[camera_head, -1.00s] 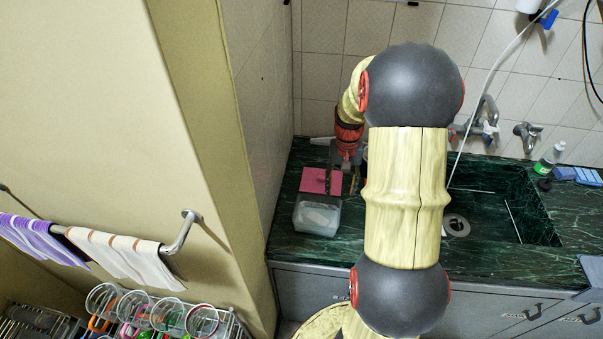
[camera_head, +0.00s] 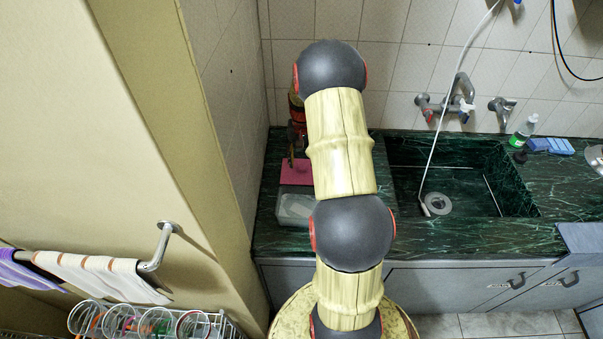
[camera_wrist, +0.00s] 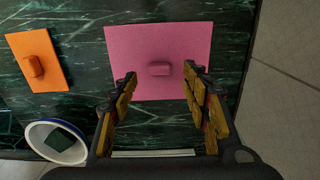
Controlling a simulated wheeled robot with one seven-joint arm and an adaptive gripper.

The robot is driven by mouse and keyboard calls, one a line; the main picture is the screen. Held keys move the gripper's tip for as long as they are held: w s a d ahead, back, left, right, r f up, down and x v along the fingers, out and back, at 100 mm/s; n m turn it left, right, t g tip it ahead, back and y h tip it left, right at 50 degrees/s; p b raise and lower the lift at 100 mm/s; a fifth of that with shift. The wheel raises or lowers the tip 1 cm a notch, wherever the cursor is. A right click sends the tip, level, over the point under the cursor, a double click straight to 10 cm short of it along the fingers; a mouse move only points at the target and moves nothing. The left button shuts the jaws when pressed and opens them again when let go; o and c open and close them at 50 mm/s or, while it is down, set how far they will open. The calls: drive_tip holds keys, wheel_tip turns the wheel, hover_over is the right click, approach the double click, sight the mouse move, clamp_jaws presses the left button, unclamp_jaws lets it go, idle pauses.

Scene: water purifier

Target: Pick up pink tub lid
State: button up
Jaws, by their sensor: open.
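The pink tub lid (camera_wrist: 136,45) is a flat pink square with a small raised knob at its middle. It lies on the dark green marble counter, and it also shows in the head view (camera_head: 296,172), partly behind my arm. My gripper (camera_wrist: 158,82) is open and empty above the lid. In the wrist view the knob (camera_wrist: 160,68) shows between its two fingertips, apart from both. In the head view my gripper (camera_head: 293,160) is mostly hidden by my arm.
An orange lid (camera_wrist: 36,60) with a knob and a white bowl with a blue rim (camera_wrist: 78,153) are at the left in the wrist view. A clear tub (camera_head: 294,208) stands on the counter nearer than the pink lid. The sink (camera_head: 470,190) is at right.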

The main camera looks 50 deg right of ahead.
sight(302, 167)
wheel_tip(302, 167, down, 3)
drive_tip(key=shift+f+b, duration=0.15)
drive_tip(key=shift+b, duration=0.15)
drive_tip(key=shift+s, duration=0.1)
drive_tip(key=c, duration=0.3)
drive_tip(key=c, duration=0.7)
drive_tip(key=shift+r, duration=0.2)
